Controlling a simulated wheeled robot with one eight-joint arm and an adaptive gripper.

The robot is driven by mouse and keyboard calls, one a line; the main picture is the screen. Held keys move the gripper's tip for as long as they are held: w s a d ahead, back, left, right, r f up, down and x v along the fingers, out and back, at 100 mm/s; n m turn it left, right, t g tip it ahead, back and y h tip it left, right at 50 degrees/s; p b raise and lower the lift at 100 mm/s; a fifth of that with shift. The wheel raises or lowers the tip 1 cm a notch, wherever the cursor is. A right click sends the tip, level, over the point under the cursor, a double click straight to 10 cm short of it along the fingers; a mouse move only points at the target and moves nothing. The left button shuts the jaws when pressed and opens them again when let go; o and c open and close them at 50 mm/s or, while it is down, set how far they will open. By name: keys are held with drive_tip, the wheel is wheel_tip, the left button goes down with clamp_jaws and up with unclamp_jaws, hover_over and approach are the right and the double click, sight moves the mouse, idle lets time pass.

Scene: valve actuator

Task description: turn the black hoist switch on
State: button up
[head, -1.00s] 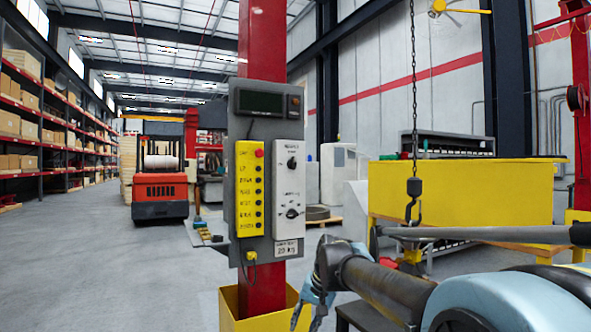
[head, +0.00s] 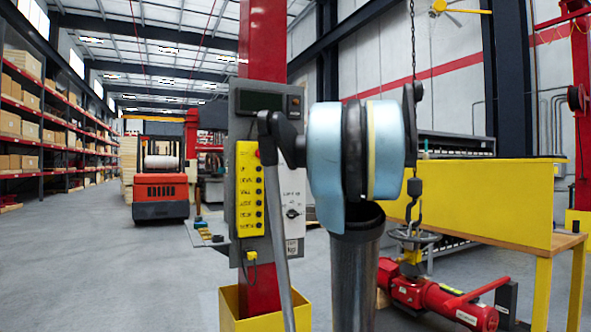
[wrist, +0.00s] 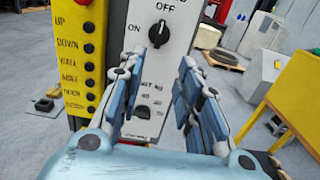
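A black rotary switch (wrist: 158,33) sits on the white control panel (wrist: 183,45) in the wrist view, with ON at its left and OFF above it. Its handle seems to stand close to upright; its exact setting is hard to read. A second dark knob (wrist: 142,112) shows lower, between my fingers. My gripper (wrist: 161,66) is open and empty, its blue-grey fingers reaching toward the panel, the upper switch just beyond the gap between the tips. In the head view the white panel (head: 300,190) is partly hidden by my arm, which hides the upper switch and my gripper.
A yellow button box (head: 249,190) is left of the white panel on a red post (head: 261,270). A chain hook (head: 414,188) hangs at right above a red valve actuator (head: 440,300). A yellow-sided bench (head: 520,200) stands at right.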

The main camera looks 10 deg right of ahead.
sight(295, 165)
drive_tip(key=x, duration=1.7)
drive_tip(key=shift+f, duration=0.1)
clamp_jaws()
